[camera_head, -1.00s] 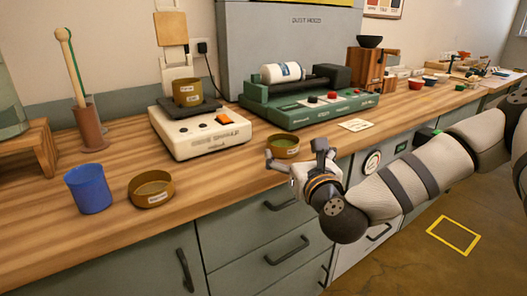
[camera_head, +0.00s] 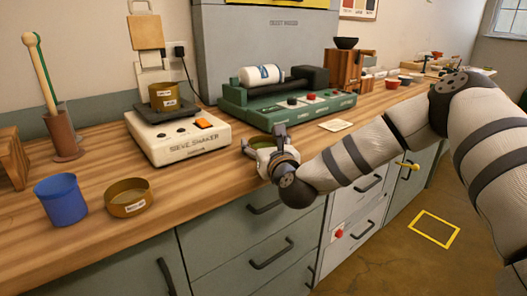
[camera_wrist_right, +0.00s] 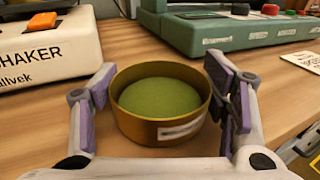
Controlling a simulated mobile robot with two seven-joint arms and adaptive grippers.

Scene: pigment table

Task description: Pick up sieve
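A round brass sieve-like pan (camera_wrist_right: 160,128) with green powder inside and a pale label on its front stands on the wooden counter in the right wrist view. It also shows partly behind my gripper in the head view (camera_head: 265,143). My right gripper (camera_wrist_right: 164,92) is open, with one finger on each side of this pan, and it also shows in the head view (camera_head: 263,138). The right finger is very close to the wall; I cannot tell whether it touches. Similar brass pans are on the sieve shaker (camera_head: 164,97) and on the counter at left (camera_head: 129,198). My left gripper is not in view.
The white sieve shaker (camera_head: 180,146) stands left of my gripper, and a green roller machine (camera_head: 285,112) stands behind it. A blue cup (camera_head: 61,200) and a brown holder with sticks (camera_head: 63,136) are at far left. A pale card (camera_head: 336,125) lies right. The counter front is clear.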

